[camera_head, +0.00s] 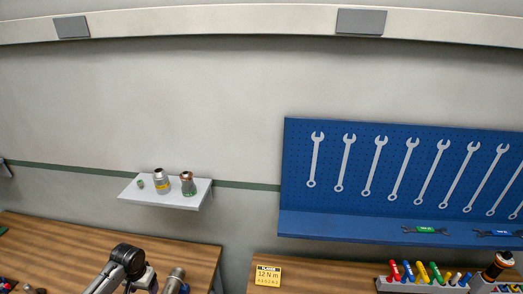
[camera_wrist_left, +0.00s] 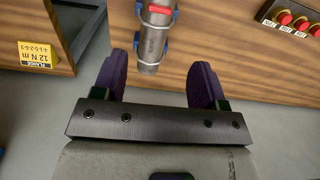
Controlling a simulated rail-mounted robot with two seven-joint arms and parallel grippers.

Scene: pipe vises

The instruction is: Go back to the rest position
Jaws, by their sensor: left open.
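My left gripper (camera_wrist_left: 158,82) is open, with its two purple-padded fingers spread apart in the left wrist view. Nothing is between the pads. A grey metal pipe (camera_wrist_left: 155,40) with a red mark and blue clamp parts lies just beyond the fingertips, apart from both fingers. In the head view my left arm comes in at the bottom left, beside the metal pipe (camera_head: 175,280); the fingers are not clear there. My right gripper is in neither view.
Wooden workbenches (camera_head: 110,238) run along the wall with a gap between them. A small white shelf (camera_head: 170,202) holds metal fittings. A blue wrench board (camera_head: 400,170) hangs at right, above a rack of coloured tools (camera_head: 425,280). A yellow card (camera_head: 268,275) shows "12 N m".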

